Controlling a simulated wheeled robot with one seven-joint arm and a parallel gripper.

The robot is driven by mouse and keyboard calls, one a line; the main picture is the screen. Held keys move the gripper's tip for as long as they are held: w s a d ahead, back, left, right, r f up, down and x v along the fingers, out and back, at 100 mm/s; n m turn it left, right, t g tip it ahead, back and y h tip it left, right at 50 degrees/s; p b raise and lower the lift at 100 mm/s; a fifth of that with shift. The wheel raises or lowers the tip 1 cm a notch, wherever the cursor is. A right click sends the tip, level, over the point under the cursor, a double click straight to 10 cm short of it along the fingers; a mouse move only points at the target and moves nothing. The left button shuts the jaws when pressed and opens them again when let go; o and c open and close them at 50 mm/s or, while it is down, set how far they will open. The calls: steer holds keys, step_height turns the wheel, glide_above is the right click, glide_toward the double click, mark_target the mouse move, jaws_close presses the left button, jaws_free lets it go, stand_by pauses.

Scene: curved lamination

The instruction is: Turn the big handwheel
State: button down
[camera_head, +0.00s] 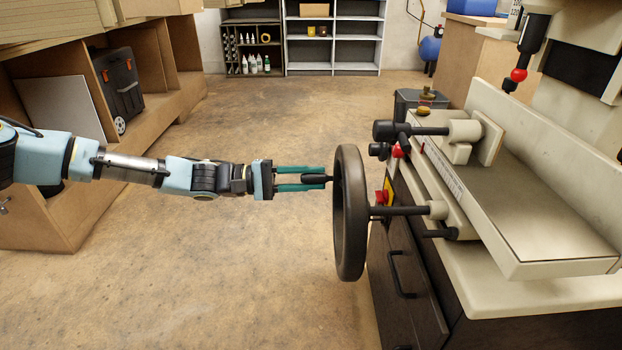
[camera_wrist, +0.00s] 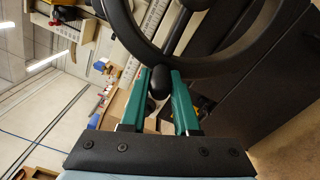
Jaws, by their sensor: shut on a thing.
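The big handwheel (camera_head: 348,230) is a dark ring standing upright on a shaft at the left side of the machine. A dark knob handle (camera_head: 315,179) sticks out from its rim toward my arm. My gripper (camera_head: 302,179) has two green fingers and is shut on this handle, with the fingers above and below it. In the wrist view, the handle (camera_wrist: 160,82) sits between the fingertips of my gripper (camera_wrist: 162,80). The wheel rim (camera_wrist: 190,66) curves just beyond the fingertips.
The machine (camera_head: 540,235) with its pale bed stands at the right, with a dark drawer cabinet (camera_head: 405,285) below. A wooden shelf unit (camera_head: 150,130) stands at the left. Shelves (camera_head: 333,45) stand at the back. The floor (camera_head: 220,280) between is clear.

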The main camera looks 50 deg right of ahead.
steer(key=c, duration=0.7)
jaws_free()
steer(key=shift+o, duration=0.2)
steer(key=v, duration=1)
steer(key=shift+w+a, duration=0.25)
steer(key=shift+w, duration=0.05)
